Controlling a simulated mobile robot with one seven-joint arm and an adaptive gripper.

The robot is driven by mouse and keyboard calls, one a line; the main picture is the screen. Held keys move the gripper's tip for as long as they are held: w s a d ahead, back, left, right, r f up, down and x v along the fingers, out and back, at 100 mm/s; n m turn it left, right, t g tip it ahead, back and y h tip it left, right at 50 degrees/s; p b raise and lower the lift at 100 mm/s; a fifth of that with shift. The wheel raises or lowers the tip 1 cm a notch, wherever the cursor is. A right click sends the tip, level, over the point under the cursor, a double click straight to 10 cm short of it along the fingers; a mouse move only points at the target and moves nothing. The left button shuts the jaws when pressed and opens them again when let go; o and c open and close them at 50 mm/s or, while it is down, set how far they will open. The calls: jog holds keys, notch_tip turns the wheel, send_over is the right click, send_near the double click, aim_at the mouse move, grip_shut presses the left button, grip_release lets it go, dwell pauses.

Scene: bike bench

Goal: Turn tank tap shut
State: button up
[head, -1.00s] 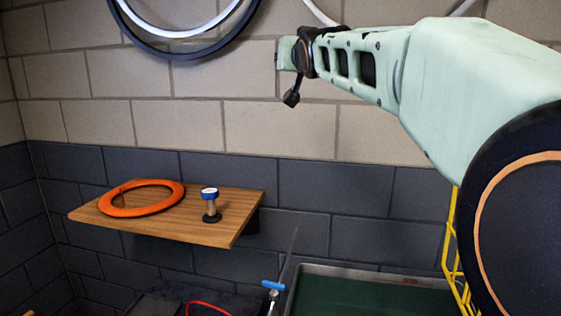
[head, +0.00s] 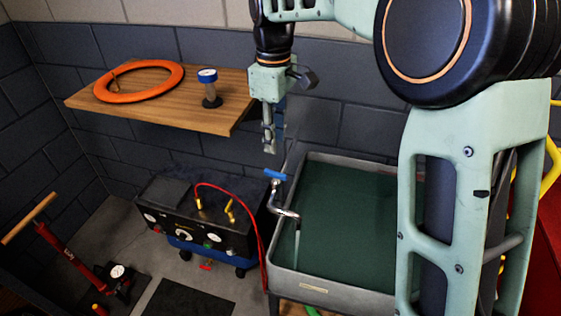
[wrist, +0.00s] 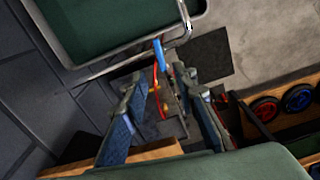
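The tank tap has a blue handle (head: 275,174) on a bent chrome spout (head: 287,211) at the left rim of the grey tank (head: 330,291), which holds dark green water. My gripper (head: 270,150) points down just above the tap handle in the head view, empty and apart from it. In the wrist view my gripper (wrist: 160,78) shows its two fingers spread, with the blue handle (wrist: 161,55) ahead of and between the tips. The tank (wrist: 105,66) fills the top left there.
A wooden shelf (head: 155,113) with an orange ring (head: 140,94) and a blue-capped gauge (head: 209,88) sticks out left of my gripper. A black compressor unit (head: 190,235) with a red hose (head: 262,235) stands below. A red floor pump (head: 75,262) is at lower left.

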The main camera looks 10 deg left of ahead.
aim_at(275, 172)
notch_tip(275, 172, down, 10)
jog(key=shift+f, duration=0.1)
jog(key=shift+c, duration=0.6)
grip_shut()
